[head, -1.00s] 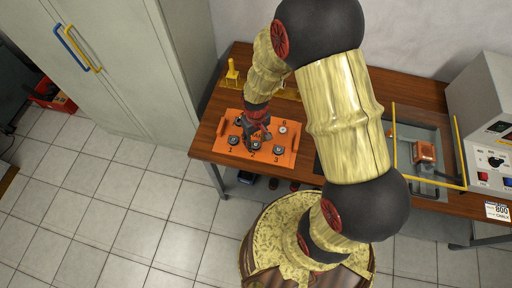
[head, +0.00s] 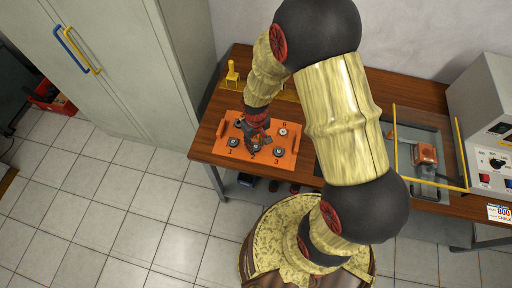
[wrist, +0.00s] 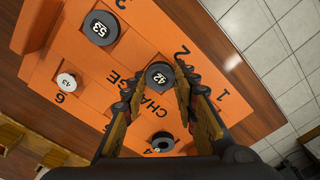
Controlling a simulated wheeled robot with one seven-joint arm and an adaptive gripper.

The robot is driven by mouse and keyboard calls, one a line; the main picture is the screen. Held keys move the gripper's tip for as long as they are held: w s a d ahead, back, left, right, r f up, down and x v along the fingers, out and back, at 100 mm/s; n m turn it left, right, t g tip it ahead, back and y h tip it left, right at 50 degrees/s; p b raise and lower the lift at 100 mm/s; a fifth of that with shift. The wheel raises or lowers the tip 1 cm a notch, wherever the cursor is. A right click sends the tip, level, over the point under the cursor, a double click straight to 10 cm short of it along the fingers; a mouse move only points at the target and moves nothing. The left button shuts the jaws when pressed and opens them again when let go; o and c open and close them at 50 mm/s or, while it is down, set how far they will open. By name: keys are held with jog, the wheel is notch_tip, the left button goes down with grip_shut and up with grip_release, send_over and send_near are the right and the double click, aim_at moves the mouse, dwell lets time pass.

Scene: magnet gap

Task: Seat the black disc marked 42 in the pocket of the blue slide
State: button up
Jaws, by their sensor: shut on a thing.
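The black disc marked 42 (wrist: 160,76) sits beside the printed 2 on an orange board (wrist: 95,85), its white number facing up. The contact is partly hidden by the fingers. In the head view my gripper (head: 256,142) is down over the front middle of the board. I cannot make out the blue slide in either view.
A disc marked 53 (wrist: 101,28), a small white-faced disc marked 43 (wrist: 67,82) and another dark disc (wrist: 162,142) are on the board. Board handles stand at both ends. To the right are a yellow frame (head: 461,150), an orange device (head: 426,153) and a grey control box (head: 485,110).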

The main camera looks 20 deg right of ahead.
jog(key=shift+c, duration=0.7)
jog(key=shift+r, duration=0.15)
jog(key=shift+r+p, duration=1.9)
jog(key=shift+r, duration=0.5)
